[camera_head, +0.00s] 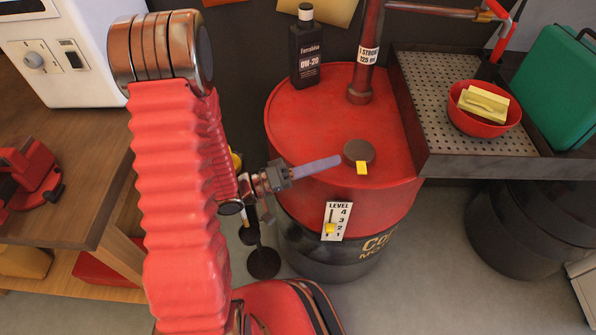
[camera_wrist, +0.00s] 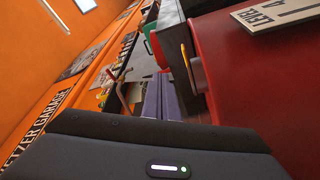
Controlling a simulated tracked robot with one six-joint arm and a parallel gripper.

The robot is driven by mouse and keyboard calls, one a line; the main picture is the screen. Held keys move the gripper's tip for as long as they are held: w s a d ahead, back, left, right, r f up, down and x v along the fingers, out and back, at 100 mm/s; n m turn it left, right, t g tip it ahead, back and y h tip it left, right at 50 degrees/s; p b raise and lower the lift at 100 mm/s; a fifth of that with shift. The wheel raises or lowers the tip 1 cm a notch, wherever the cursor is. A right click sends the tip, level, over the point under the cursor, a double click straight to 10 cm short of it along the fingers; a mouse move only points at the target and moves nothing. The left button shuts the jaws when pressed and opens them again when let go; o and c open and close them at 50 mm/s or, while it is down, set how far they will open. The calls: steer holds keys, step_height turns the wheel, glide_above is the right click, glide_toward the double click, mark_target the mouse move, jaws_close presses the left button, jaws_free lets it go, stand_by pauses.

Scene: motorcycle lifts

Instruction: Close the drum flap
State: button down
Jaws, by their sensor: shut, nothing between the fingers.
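The red-topped drum (camera_head: 300,115) stands in the middle of the head view; its red side (camera_wrist: 250,95) fills the right of the wrist view. The drum flap (camera_head: 358,151) is a dark round lid with a yellow tab (camera_head: 362,168), on the drum top near the front. I cannot tell whether it lies fully flat. A yellow piece, probably the tab (camera_wrist: 185,62), shows in the wrist view. My gripper (camera_head: 338,159) is shut and empty, its grey-purple fingers (camera_wrist: 161,98) pointing right, tips just left of the flap. I cannot tell whether they touch it.
A dark oil bottle (camera_head: 305,50) and a red pump post (camera_head: 368,50) stand on the drum behind the flap. A LEVEL plate (camera_head: 337,222) is on its front. A perforated tray (camera_head: 440,100) with a red bowl (camera_head: 483,127) is to the right. A wooden bench (camera_head: 70,180) is left.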

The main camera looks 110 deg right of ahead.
steer(key=w+d+f, duration=0.1)
steer(key=w, duration=0.6)
steer(key=shift+w+f, duration=0.15)
steer(key=shift+w, duration=0.1)
stand_by(0.8)
